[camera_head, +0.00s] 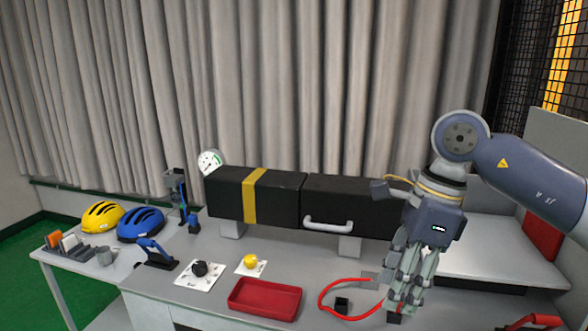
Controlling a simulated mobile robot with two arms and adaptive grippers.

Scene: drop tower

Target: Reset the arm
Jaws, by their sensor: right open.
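My right arm (525,170) comes in from the right side of the picture. My right gripper (405,295) points down over the right part of the grey bench and is open, with nothing seen between its fingers. It is in front of the black box's right end and just right of a red cable loop (322,300). My left gripper is not in view.
A long black box (325,189) with a yellow band and a handle stands on the grey bench (215,262). A red tray (264,299) sits in front. A black knob (200,268) and yellow knob (251,261) lie on white cards. Yellow (101,215) and blue (139,224) helmets stand left.

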